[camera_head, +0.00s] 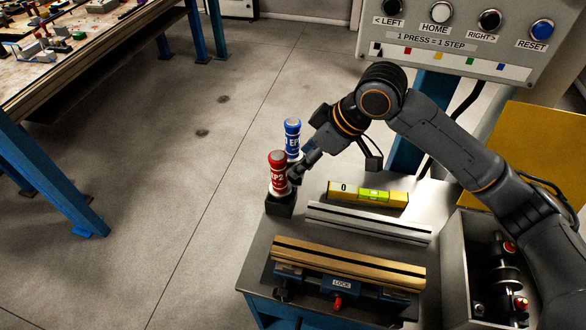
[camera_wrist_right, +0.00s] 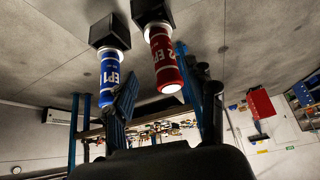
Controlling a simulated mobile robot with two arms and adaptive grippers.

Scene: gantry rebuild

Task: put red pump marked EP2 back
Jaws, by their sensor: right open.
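The red pump (camera_head: 278,172), marked EP2, stands upright in a black holder block (camera_head: 280,205) at the bench's far left corner. In the right wrist view the red pump (camera_wrist_right: 166,60) appears upside down, between the two fingers in the picture. The blue pump (camera_head: 292,138), marked EP1, stands just behind it; it also shows in the right wrist view (camera_wrist_right: 109,75), partly behind a finger. My right gripper (camera_head: 300,168) is beside the red pump on its right; its fingers (camera_wrist_right: 168,100) are apart and empty. Whether they touch the pump is unclear. My left gripper is out of view.
The bench holds a yellow level (camera_head: 368,194), a silver rail (camera_head: 370,222) and a brass-coloured bar (camera_head: 348,262) on a clamp marked LOCK. A grey tray (camera_head: 455,265) stands right. A button panel (camera_head: 450,45) is above. Floor left of the bench is clear.

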